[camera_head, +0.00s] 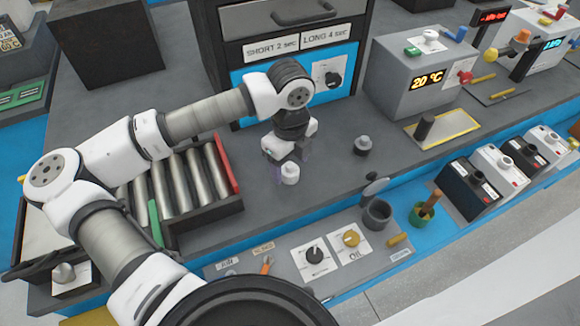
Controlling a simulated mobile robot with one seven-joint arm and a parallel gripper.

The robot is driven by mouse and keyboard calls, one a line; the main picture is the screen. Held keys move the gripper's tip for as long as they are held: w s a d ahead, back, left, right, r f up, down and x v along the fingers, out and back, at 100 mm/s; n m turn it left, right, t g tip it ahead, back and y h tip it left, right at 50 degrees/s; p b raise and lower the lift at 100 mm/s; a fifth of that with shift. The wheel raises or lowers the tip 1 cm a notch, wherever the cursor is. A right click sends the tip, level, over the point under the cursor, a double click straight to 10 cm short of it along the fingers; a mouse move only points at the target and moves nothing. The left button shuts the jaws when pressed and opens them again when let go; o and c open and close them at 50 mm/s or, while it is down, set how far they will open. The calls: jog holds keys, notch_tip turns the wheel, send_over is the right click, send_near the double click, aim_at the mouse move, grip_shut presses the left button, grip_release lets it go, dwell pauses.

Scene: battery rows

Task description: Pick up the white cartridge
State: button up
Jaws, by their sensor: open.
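A small white cylinder, which looks like the white cartridge (290,173), stands upright on the grey worktop near the middle of the view. My gripper (287,166) points down right at it, with its fingers open. The gripper body hides the area just behind the cylinder. I cannot tell whether a finger touches it or how far the fingers reach around it.
A tray of metal rollers (190,180) with a red end bar stands to the left. A grey knob-topped piece (362,146) stands to the right. Behind is a cabinet with a blue dial panel (330,75). A control panel (325,262) lies in front.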

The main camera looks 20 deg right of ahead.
jog(key=shift+f, duration=1)
jog(key=c, duration=1.1)
jog(key=shift+o, duration=0.2)
jog(key=shift+r, duration=0.1)
notch_tip(320, 180, up, 10)
jog(key=shift+r+b, duration=0.1)
jog(key=shift+b, duration=0.9)
notch_tip(320, 180, up, 6)
jog(key=p, duration=0.2)
send_over(290, 165)
